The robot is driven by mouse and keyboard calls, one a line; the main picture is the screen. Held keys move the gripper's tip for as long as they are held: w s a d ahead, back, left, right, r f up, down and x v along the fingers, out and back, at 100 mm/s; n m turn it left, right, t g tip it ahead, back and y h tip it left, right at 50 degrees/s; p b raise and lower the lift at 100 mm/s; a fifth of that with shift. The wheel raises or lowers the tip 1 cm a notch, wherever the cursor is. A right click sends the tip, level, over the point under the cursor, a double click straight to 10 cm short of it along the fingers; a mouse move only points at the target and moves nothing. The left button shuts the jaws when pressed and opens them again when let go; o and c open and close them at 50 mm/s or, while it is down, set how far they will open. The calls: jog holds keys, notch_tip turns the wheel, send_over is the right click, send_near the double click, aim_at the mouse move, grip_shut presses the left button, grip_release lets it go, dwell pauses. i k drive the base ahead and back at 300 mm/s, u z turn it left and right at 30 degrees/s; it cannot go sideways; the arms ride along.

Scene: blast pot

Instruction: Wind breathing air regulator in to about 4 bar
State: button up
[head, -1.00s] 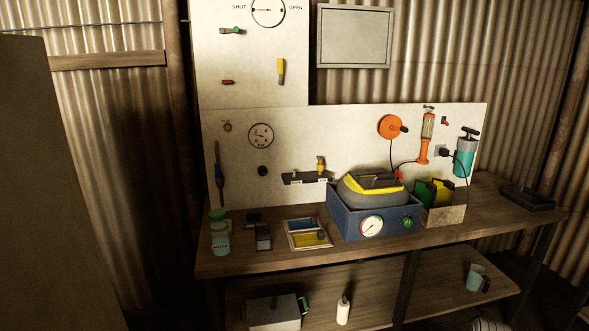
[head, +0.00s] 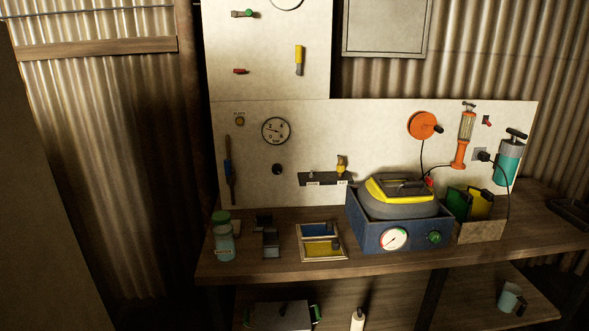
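The pressure gauge (head: 276,131) is a round white dial marked in bar, mounted on the pale lower board. Its needle points to the left side of the scale; the exact reading is too small to tell. A black round knob (head: 277,169) sits on the board just below the gauge; it looks like the regulator knob. My gripper is not in view, and nothing touches the knob.
A wooden bench (head: 290,268) runs below the board. On it stand a green-lidded jar (head: 223,240), a tray with blue and yellow parts (head: 321,242) and a blue box (head: 369,228) with its own gauge. An orange reel (head: 422,125) hangs at right. A dark panel (head: 40,220) fills the left edge.

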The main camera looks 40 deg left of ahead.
aim_at(277, 169)
jog(key=u, duration=0.3)
jog(key=i, duration=0.95)
jog(key=u, duration=0.75)
